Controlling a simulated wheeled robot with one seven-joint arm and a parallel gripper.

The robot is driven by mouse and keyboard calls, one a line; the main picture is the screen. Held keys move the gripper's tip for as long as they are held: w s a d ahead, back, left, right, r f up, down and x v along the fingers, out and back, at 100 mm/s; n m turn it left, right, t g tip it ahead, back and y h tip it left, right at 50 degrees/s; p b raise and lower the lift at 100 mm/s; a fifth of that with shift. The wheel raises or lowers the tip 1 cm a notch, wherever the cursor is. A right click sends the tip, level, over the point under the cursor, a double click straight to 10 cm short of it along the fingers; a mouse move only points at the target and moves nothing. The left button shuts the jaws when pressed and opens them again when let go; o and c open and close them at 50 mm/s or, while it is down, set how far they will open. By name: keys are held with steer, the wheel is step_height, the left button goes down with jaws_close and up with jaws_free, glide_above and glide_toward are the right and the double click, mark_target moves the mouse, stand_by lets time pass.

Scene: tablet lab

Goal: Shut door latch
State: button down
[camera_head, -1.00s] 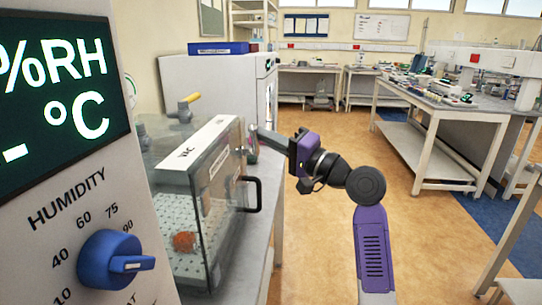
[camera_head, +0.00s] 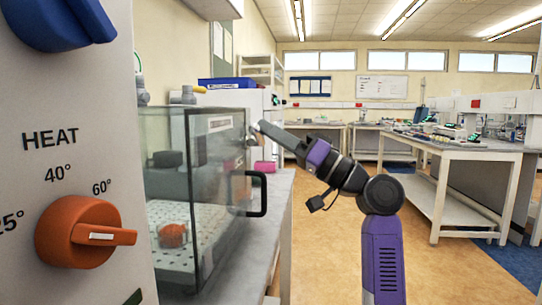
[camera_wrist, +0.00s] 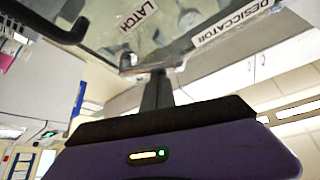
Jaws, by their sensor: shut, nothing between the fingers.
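A clear glass desiccator box (camera_head: 170,120) stands on the bench at the left in the head view. Its door (camera_head: 218,165) faces right and carries a black handle (camera_head: 262,195), which also shows in the wrist view (camera_wrist: 45,22). In the wrist view a small metal latch (camera_wrist: 127,60) sits on the door beside a LATCH label (camera_wrist: 138,15). My gripper (camera_head: 263,127) is shut and empty, with its tip at the upper far part of the door. In the wrist view my gripper's fingertips (camera_wrist: 158,76) are close beside the latch; contact cannot be told.
A grey panel with an orange HEAT knob (camera_head: 85,232) stands close at the left. An orange-red item (camera_head: 173,235) lies inside the box. A pink item (camera_head: 265,167) is on the bench (camera_head: 268,235) behind the handle. Open floor (camera_head: 330,250) lies to the right.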

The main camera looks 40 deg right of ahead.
steer(key=n+y+b, duration=0.1)
steer(key=n+b, duration=0.1)
steer(key=f+n+g+y+b, duration=0.1)
steer(key=n+b, duration=0.1)
steer(key=f+n+g+y+b, duration=0.1)
steer(key=n+y+b, duration=0.1)
steer(key=b, duration=0.1)
steer(key=shift+s+a+n, duration=0.25)
steer(key=shift+a+n, duration=0.1)
steer(key=shift+n, duration=0.05)
stand_by(0.3)
